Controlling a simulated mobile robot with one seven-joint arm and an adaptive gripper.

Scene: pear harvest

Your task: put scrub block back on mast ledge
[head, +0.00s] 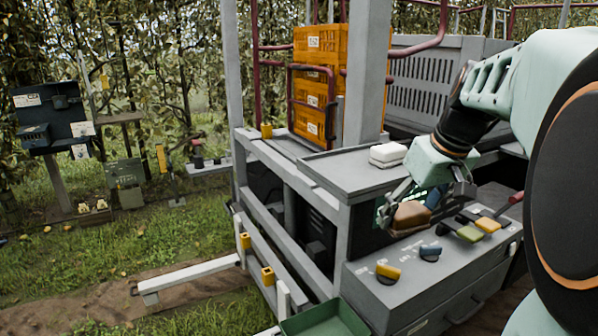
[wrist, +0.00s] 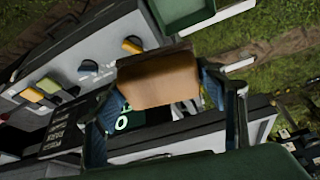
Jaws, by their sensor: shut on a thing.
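The scrub block is a brown block (head: 411,215), held in my gripper (head: 409,209) over the back of the control panel, in front of the dark recess with a green display. In the wrist view the tan block (wrist: 158,80) sits between the two fingers (wrist: 160,95), which are shut on its ends. I cannot tell whether its underside touches the panel. The grey ledge (head: 340,172) lies by the foot of the grey mast (head: 369,75), left of and higher than my gripper. A white stacked item (head: 387,154) stands on its right part; the left part is bare.
The control panel (head: 425,262) carries yellow and blue knobs and several levers close to my gripper. A green tray (head: 325,320) is at the lower front. Orange crates (head: 314,85) stand behind the ledge. Grey frame rails run along the left side.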

